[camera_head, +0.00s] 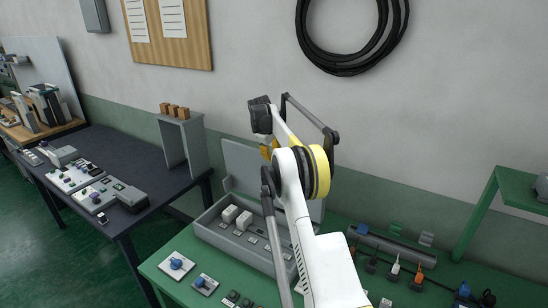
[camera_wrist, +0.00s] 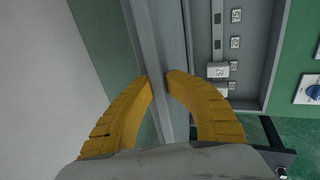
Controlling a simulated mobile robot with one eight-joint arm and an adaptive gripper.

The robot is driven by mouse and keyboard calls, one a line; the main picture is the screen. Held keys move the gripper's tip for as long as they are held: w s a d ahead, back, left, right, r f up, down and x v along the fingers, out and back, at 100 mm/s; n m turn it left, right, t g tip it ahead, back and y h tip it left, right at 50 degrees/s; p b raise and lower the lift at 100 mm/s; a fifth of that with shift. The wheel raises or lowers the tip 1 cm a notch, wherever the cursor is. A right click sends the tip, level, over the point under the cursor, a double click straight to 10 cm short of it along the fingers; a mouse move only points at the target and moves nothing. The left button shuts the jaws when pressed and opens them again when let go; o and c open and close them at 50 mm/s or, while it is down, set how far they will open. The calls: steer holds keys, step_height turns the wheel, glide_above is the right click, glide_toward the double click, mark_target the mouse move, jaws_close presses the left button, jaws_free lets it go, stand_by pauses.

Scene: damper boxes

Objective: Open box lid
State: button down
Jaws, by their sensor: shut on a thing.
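The grey box (camera_head: 232,252) stands on the green table in the head view, with its lid (camera_head: 240,168) raised steeply along the back side. White blocks (camera_head: 236,217) and small labelled parts lie inside the box. In the wrist view the box's inside (camera_wrist: 255,45) shows at the right. My gripper (camera_wrist: 159,78) has its yellow fingers on either side of the lid's edge (camera_wrist: 160,35), shut on it. In the head view my gripper (camera_head: 268,150) is at the lid's upper part, and my arm hides the lid's right part and some of the box.
Small devices with blue knobs (camera_head: 176,264) sit on the green table (camera_head: 160,270) in front of the box. Tools and connectors (camera_head: 395,268) lie to the right. A dark table (camera_head: 110,150) with devices and a grey rack (camera_head: 186,145) stands left. A wall is close behind.

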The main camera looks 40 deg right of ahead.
steer(key=c, duration=1.4)
jaws_free()
steer(key=shift+r, duration=0.1)
steer(key=v, duration=1.2)
